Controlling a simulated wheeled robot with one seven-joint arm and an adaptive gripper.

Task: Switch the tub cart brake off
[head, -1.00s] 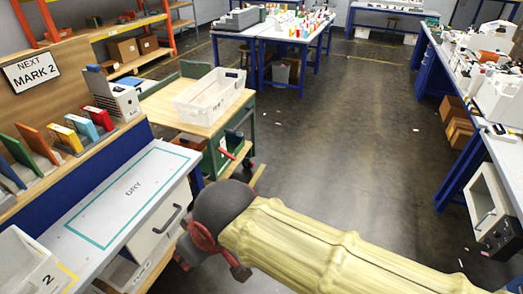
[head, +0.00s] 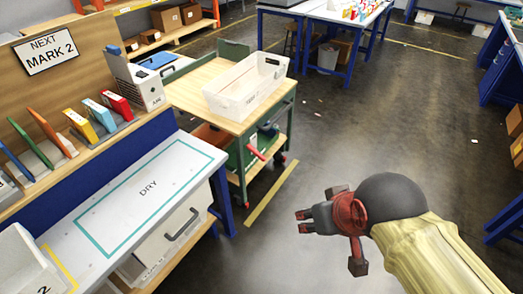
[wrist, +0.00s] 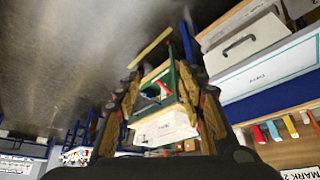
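The tub cart (head: 240,128) has a green frame and a wooden top, with a white tub (head: 245,88) on it. A red lever (head: 256,153) sticks out at its near right side, below the top; I cannot tell its brake setting. My gripper (head: 303,221) is right of and nearer than the cart, apart from it, its fingers pointing left. In the wrist view my gripper (wrist: 167,98) has its fingers spread and nothing between them. The cart's green frame (wrist: 186,84) and white tub (wrist: 165,128) show beyond, in the gap.
A yellow floor strip (head: 270,194) lies in front of the cart. A blue-legged table (head: 352,42) stands at the back.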

